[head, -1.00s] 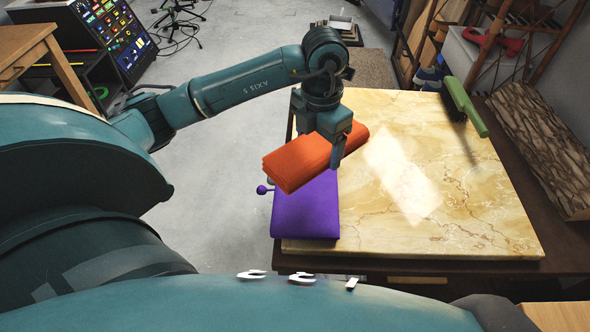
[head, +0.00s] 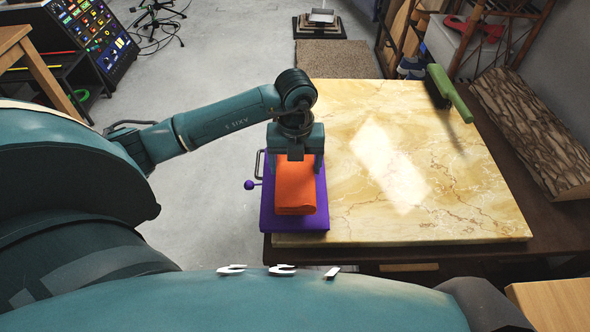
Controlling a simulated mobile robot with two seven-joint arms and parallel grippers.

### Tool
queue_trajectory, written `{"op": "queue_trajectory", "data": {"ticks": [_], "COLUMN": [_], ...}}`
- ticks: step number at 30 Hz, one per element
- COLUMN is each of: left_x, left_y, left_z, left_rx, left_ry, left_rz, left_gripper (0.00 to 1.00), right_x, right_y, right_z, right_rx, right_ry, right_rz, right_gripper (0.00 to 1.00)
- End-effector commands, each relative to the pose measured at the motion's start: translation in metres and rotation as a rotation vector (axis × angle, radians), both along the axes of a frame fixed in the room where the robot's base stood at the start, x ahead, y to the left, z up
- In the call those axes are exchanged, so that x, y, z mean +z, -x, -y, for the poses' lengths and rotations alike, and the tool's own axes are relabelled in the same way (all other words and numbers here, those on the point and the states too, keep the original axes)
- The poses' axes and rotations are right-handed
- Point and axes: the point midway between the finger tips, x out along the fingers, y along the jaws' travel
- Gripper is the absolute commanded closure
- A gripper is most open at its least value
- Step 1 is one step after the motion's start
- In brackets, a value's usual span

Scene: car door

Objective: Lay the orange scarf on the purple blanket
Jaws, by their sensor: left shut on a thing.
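The folded orange scarf (head: 296,187) is at the left part of the table, over the folded purple blanket (head: 294,222). The scarf lies lengthwise along the blanket, and purple shows on both sides and in front of it. My left gripper (head: 297,168) points down and is shut on the scarf near its far end, one finger on each side. I cannot tell whether the scarf touches the blanket or hangs just above it. The blanket lies at the table's left edge. My right gripper is not in view.
The yellow marble tabletop (head: 440,200) is clear to the right of the blanket. A green-handled brush (head: 450,93) is at its far right corner. A bark-like panel (head: 530,130) lies to the right. A small purple knob (head: 249,185) sticks out left of the blanket.

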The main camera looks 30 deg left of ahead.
Motion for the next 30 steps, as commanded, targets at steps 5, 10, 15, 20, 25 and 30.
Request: {"op": "queue_trajectory", "data": {"ticks": [5, 10, 15, 20, 25, 30], "left_x": [-0.025, -0.027, -0.030, -0.031, -0.030, -0.030], "left_y": [0.000, 0.000, 0.000, 0.000, 0.000, 0.000], "left_z": [0.000, 0.000, 0.000, 0.000, 0.000, 0.000], "left_rx": [-0.001, -0.002, -0.002, -0.002, -0.002, -0.002], "left_ry": [0.001, 0.000, 0.000, 0.000, 0.000, 0.000], "left_rz": [-0.002, 0.001, 0.001, 0.000, 0.000, 0.000], "left_gripper": [0.49, 0.49, 0.49, 0.14, 0.01, 0.01], "right_x": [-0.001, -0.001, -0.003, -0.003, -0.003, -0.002], "right_y": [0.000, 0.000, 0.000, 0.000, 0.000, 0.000], "right_z": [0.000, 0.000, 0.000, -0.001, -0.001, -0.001], "right_rx": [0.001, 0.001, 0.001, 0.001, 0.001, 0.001], "right_ry": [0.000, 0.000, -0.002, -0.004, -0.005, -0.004], "right_rz": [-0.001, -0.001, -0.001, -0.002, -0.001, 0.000], "right_gripper": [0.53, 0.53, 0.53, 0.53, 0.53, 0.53]}}
